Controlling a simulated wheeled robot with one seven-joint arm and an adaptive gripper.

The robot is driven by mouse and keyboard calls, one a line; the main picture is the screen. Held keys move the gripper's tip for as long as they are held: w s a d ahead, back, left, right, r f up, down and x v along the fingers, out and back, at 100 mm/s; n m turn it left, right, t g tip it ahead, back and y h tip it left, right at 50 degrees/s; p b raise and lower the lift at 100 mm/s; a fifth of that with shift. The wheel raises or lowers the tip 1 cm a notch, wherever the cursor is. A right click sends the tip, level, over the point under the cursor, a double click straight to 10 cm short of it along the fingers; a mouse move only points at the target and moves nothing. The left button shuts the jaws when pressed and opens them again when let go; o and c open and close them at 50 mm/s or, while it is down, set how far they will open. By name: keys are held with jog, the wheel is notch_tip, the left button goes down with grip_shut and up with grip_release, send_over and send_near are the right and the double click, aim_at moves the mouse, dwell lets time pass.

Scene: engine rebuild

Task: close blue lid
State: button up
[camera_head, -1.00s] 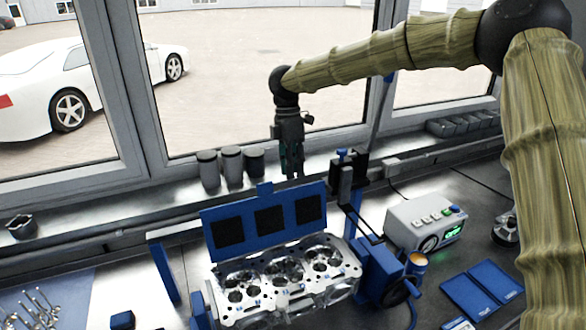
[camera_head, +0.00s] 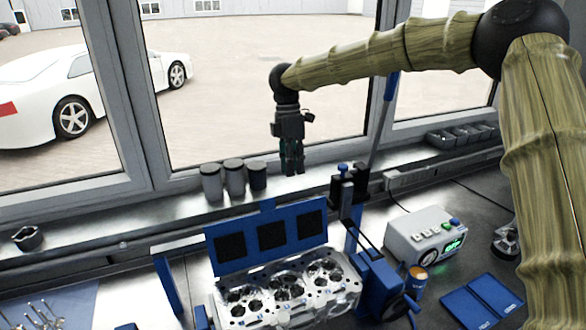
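The blue lid (camera_head: 268,237) stands raised and tilted back behind the metal cylinder head (camera_head: 290,290), with three dark square pads on its near face. A small blue tab (camera_head: 267,204) sticks up from its top edge. My gripper (camera_head: 292,172) hangs pointing down above and behind the lid, near the window sill, and is apart from the lid. Its fingers look close together, but a gap between the tips is too small to judge. I see nothing held in it.
A blue fixture with a handwheel (camera_head: 385,285) and a grey box with a green display (camera_head: 425,237) stand at right. A blue post (camera_head: 167,284) stands left of the lid.

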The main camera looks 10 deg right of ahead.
jog(key=shift+w+a+r, duration=0.1)
jog(key=shift+w+r, duration=0.1)
jog(key=shift+r, duration=0.65)
jog(key=shift+w+r, duration=0.15)
jog(key=shift+r, duration=0.65)
notch_tip(320, 180, up, 12)
jog(key=w, duration=0.2)
jog(key=shift+a+f, duration=0.15)
jog(key=shift+w, duration=0.15)
jog(key=shift+c, duration=0.3)
